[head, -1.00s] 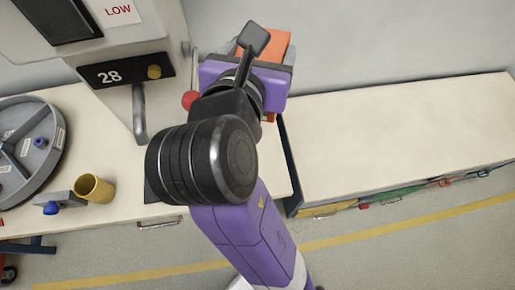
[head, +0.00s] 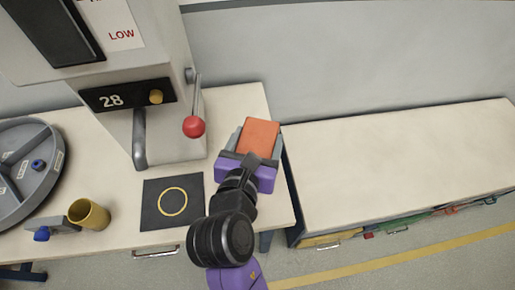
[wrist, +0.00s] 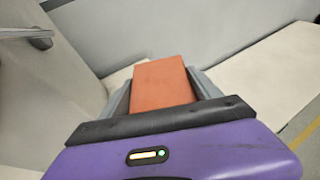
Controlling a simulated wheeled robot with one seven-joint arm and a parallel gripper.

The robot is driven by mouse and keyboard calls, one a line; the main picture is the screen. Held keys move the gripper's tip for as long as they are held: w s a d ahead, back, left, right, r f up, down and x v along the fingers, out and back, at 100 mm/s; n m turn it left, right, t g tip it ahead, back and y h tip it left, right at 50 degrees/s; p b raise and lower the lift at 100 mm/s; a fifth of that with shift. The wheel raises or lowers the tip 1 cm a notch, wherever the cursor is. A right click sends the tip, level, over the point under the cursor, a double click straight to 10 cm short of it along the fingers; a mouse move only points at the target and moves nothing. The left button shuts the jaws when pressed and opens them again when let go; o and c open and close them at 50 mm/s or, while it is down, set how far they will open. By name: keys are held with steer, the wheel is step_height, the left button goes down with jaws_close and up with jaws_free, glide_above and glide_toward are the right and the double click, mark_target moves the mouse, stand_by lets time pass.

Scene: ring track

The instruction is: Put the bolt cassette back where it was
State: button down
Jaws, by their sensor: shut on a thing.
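An orange block-shaped thing, which I take for the bolt cassette (head: 259,137), is held between the grey fingers of my gripper (head: 258,142). It shows in the wrist view as an orange box (wrist: 161,82) with a grey finger on each side. My gripper is shut on it, over the right end of the left bench. I cannot tell whether the cassette touches the bench top. A black mat with a yellow ring (head: 172,202) lies bare on the left bench, to the left of my gripper.
A grey machine (head: 135,60) marked 28 and LOW stands behind the mat, its red-knobbed lever (head: 194,126) left of my gripper. A yellow cup (head: 89,214) and round divided tray (head: 30,172) are at left. The right bench (head: 400,160) has a clear top.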

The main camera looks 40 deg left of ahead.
steer(key=shift+f, duration=2.15)
steer(key=shift+f, duration=0.15)
steer(key=shift+c, duration=0.7)
jaws_free()
steer(key=v, duration=1.2)
steer(key=shift+b, duration=0.4)
